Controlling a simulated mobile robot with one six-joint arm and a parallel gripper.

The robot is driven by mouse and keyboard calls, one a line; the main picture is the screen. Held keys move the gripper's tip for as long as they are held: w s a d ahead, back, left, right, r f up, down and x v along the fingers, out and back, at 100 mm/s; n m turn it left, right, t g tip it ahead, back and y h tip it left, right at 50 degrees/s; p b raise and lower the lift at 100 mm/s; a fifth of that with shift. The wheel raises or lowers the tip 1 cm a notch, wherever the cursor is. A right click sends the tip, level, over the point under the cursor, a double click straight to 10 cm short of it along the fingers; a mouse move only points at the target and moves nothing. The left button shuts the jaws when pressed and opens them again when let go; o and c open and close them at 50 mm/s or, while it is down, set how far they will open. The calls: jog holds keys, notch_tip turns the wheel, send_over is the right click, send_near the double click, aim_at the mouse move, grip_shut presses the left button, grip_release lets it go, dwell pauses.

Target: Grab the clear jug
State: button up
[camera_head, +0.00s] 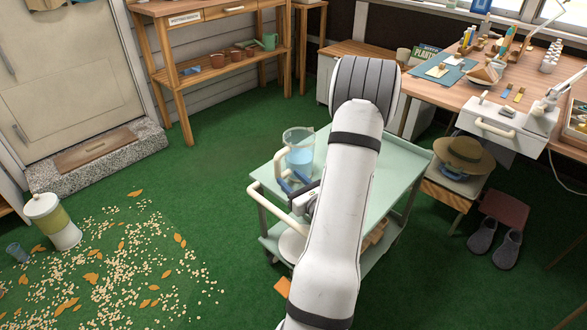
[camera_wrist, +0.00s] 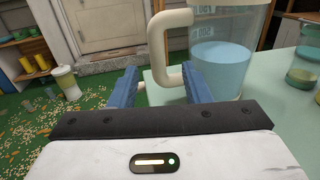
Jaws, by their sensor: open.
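The clear jug (camera_head: 299,152) stands upright on the pale green cart (camera_head: 398,172) and holds blue liquid. It has a cream handle on its left side. In the wrist view the jug (camera_wrist: 226,65) is ahead and to the right, with its cream handle (camera_wrist: 170,22) reaching toward the space between my blue fingers. My gripper (camera_wrist: 160,82) is open, with one finger left of the handle and the other close to the jug's wall. I cannot tell whether a finger touches the jug. In the head view my arm hides part of the cart and most of my gripper (camera_head: 294,186).
Another glass container (camera_wrist: 306,65) stands on the cart right of the jug. A workbench (camera_head: 430,90) and a stool with a straw hat (camera_head: 463,155) stand at right.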

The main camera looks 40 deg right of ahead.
aim_at(279, 167)
jog(key=w, duration=0.2)
jog(key=w+b, duration=0.1)
jog(key=w, duration=0.2)
jog(key=w+r, duration=0.1)
jog(key=w, duration=0.1)
jog(key=shift+w+d, duration=0.2)
jog(key=shift+d, duration=0.05)
grip_shut()
dwell(0.4)
